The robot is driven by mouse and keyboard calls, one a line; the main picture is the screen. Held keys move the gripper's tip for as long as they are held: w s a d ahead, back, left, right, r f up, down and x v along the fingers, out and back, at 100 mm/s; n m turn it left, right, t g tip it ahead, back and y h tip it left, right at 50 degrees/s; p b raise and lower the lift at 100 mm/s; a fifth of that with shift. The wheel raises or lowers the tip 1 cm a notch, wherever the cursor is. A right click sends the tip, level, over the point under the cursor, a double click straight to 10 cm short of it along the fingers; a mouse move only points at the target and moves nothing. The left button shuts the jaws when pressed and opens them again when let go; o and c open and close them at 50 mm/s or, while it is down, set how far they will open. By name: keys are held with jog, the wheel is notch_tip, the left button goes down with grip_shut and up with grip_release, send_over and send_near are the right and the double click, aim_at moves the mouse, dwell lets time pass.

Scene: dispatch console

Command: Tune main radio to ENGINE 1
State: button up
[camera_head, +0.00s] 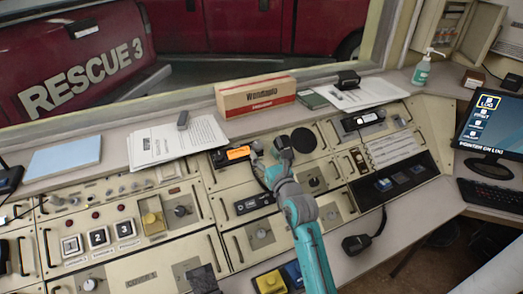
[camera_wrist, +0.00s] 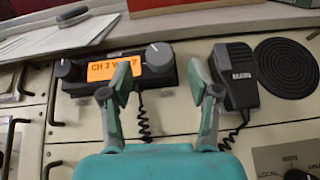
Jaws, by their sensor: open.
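The main radio (camera_head: 238,153) is a black unit with a lit orange display (camera_wrist: 102,70) on the sloped console. In the wrist view the display reads "CH 3 V", then characters partly covered by my left finger, ending in what looks like 7. A grey knob (camera_wrist: 158,56) is at its right end and a smaller knob (camera_wrist: 67,68) at its left end. My gripper (camera_wrist: 158,75) is open and empty. Its fingers appear on either side of the right knob; I cannot tell how far in front of it they are. In the head view my gripper (camera_head: 270,155) is beside the radio's right end.
A handheld microphone (camera_wrist: 235,77) with a coiled cord is right of the radio, behind my right finger. A round speaker grille (camera_wrist: 287,68) is farther right. A cardboard box (camera_head: 255,95) and papers (camera_head: 155,145) lie on the ledge above. Another black radio (camera_head: 362,120) is to the right.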

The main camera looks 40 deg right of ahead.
jog(key=v, duration=0.9)
jog(key=shift+w, duration=0.1)
